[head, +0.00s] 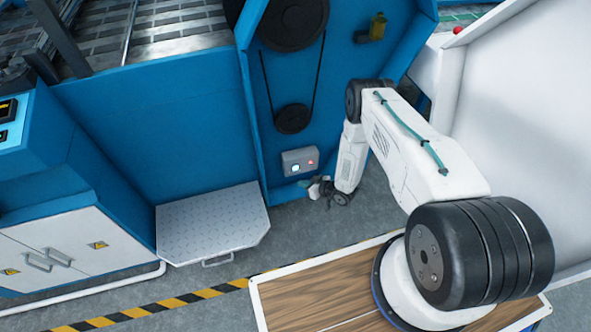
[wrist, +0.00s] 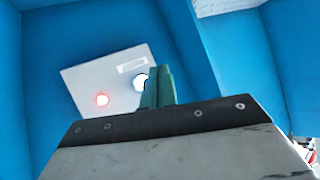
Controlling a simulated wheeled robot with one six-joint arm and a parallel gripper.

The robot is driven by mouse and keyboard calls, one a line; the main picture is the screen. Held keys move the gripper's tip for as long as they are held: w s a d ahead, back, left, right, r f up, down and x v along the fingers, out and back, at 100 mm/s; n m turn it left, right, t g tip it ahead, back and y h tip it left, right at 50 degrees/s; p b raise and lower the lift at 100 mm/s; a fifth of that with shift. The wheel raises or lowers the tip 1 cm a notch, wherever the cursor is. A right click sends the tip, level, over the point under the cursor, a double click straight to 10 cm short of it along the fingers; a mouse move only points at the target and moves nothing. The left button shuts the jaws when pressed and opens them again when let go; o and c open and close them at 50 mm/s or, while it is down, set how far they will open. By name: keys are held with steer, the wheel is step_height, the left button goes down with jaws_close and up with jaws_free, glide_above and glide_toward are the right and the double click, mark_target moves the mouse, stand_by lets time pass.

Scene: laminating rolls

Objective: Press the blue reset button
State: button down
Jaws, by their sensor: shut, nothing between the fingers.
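A grey control box (head: 300,161) is mounted low on the blue machine panel. It has a pale, bluish-white lit button (head: 295,168) and a red lit button (head: 311,162). In the wrist view the box (wrist: 85,78) appears tilted, with the red button (wrist: 102,99) to the left and the bluish-white button (wrist: 139,80) partly hidden behind my fingers. My gripper (head: 308,184) is just below the box in the head view. In the wrist view my gripper's green fingers (wrist: 158,87) are shut and empty, overlapping the right edge of the bluish-white button. Whether they touch it cannot be told.
A belt and black pulleys (head: 292,118) are above the box. A metal step plate (head: 212,222) stands to the left on the floor. A white panel (head: 510,120) stands to the right of my arm. Grey floor lies open below the box.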

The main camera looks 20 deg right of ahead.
steer(key=shift+w, duration=2.35)
steer(key=shift+w, duration=0.15)
steer(key=shift+w, duration=0.25)
steer(key=shift+w, duration=0.45)
stand_by(0.6)
stand_by(0.4)
steer(key=shift+s, duration=0.85)
steer(key=shift+s, duration=2.5)
